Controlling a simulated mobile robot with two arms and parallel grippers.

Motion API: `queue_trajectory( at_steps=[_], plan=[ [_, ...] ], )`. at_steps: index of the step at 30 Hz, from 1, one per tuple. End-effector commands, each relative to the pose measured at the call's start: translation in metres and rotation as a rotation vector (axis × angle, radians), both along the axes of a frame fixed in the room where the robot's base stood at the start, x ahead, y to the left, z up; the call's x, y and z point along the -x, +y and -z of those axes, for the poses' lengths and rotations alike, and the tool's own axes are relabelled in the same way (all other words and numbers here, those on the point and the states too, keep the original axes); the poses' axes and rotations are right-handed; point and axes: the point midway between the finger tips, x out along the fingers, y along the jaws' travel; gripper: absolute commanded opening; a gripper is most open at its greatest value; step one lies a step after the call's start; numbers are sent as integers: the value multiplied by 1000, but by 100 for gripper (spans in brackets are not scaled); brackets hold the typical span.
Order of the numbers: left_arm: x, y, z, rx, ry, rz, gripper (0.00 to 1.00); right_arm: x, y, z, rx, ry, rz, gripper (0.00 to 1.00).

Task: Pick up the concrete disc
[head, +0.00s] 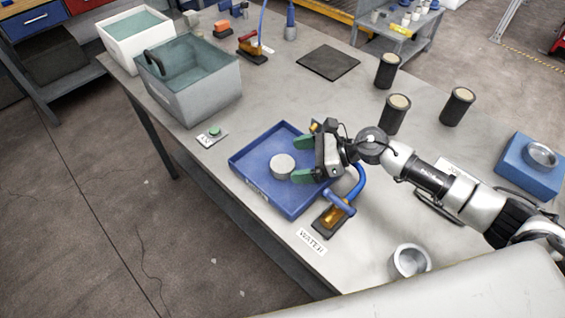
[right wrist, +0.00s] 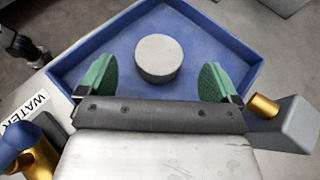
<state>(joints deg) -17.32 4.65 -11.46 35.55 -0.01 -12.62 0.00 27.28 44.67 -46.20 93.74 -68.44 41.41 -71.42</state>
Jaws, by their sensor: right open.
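The concrete disc (head: 283,166) is a light grey, short round block lying in the blue tray (head: 253,177). In the right wrist view the disc (right wrist: 158,58) sits ahead of the jaws and roughly midway between them, touching neither. My right gripper (head: 296,159) reaches over the tray from the right with its green fingers apart. It is open and empty, and its two green pads also show in the right wrist view (right wrist: 158,82).
A blue-handled fixture (head: 338,203) stands at the tray's near right edge. Water-filled tubs (head: 198,100) stand at the back left. Dark cylinders (head: 457,106) stand to the right, near a blue block (head: 530,170) with a metal dish. A metal cup (head: 410,262) is in front.

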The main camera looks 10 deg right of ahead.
Motion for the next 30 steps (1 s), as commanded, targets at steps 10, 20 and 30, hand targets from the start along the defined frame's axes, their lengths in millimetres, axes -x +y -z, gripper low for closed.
queue_trajectory(
  at_steps=[10,20,30],
  plan=[
    [0,0,-21,0,0,0,40,-10,36,18,-1,1,0,93],
    [-2,0,-20,0,-2,0,40,-10,36,19,0,1,0,76],
    [-2,0,-20,0,-2,0,40,-10,36,18,-2,-1,0,34]
  ],
)
